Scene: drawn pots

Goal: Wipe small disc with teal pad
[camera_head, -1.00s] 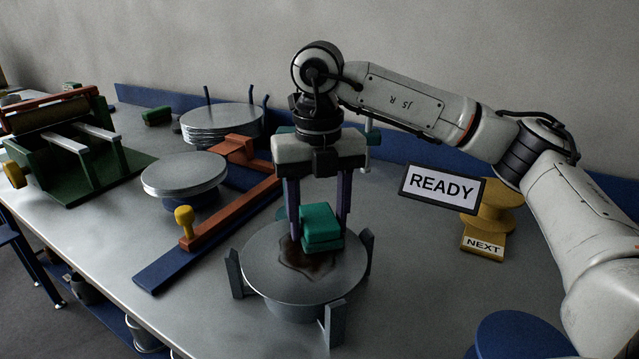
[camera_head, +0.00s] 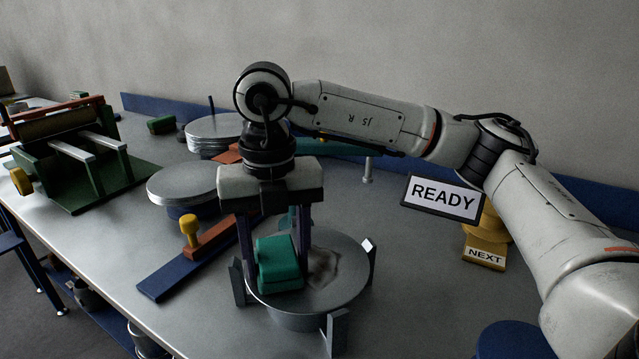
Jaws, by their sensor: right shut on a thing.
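My right gripper (camera_head: 277,255) is shut on the teal pad (camera_head: 279,264). It holds the pad low over the left part of a grey metal disc (camera_head: 335,292); I cannot tell whether the pad touches the disc. The disc lies in a round holder with several upright grey posts. A brownish-grey smudge (camera_head: 323,266) shows on the disc just right of the pad. The gripper's fingers hide part of the disc's far left. My left gripper is not in view.
A READY sign (camera_head: 442,196) and a yellow NEXT button (camera_head: 484,256) stand to the right. Another disc (camera_head: 183,184) and a blue rail with an orange slide (camera_head: 202,246) are at left. A stack of discs (camera_head: 212,133) stands behind. A green roller press (camera_head: 75,155) is far left.

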